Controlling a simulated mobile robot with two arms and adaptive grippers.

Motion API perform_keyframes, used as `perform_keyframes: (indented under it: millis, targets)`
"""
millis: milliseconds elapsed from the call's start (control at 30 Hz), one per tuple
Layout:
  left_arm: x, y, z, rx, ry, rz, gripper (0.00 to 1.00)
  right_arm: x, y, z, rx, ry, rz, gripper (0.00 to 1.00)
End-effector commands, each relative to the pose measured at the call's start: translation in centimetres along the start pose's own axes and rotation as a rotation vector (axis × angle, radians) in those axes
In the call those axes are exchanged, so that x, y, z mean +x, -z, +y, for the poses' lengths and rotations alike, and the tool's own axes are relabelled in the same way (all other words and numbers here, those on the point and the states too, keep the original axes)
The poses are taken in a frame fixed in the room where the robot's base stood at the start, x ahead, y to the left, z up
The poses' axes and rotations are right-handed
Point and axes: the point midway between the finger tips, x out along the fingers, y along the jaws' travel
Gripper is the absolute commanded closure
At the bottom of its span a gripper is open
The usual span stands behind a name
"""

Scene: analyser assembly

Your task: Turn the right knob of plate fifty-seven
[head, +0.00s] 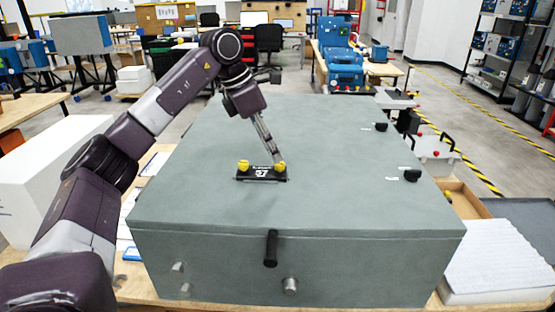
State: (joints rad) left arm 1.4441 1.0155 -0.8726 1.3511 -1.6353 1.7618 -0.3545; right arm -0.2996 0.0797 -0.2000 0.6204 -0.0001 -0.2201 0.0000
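A small black plate (262,174) with white markings lies on top of the large grey-green box. The markings are too small to read surely. It has two yellow knobs, a left one (243,166) and a right one (280,168). My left gripper (277,158) reaches down from above, its fingertips at the right knob and seeming to touch it. The fingers overlap in this view, so I cannot tell whether they grip the knob. My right gripper is not in view.
The grey-green box (200,205) fills the middle of the table. Black knobs (411,175) (381,127) stand on its right side, and a black handle (271,248) is on its front. White foam blocks (500,255) lie at the right. The box top around the plate is clear.

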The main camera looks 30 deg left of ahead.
Motion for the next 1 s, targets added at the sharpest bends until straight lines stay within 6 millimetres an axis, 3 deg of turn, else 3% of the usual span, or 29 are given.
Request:
perform_keyframes:
  millis: [300, 633, 933, 1000]
  targets:
    - [4.0, 0.0, 0.0, -0.002, 0.0, 0.0, 0.64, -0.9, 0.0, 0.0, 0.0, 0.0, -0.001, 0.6]
    - [4.5, 0.0, 0.0, -0.003, -0.001, 0.0, 0.64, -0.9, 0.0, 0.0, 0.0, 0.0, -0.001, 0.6]
    - [4.5, 0.0, 0.0, -0.003, -0.001, -0.001, 0.97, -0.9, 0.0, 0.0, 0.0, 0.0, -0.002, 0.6]
    - [4.5, 0.0, 0.0, -0.003, -0.001, -0.001, 1.0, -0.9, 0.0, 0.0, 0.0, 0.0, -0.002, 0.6]
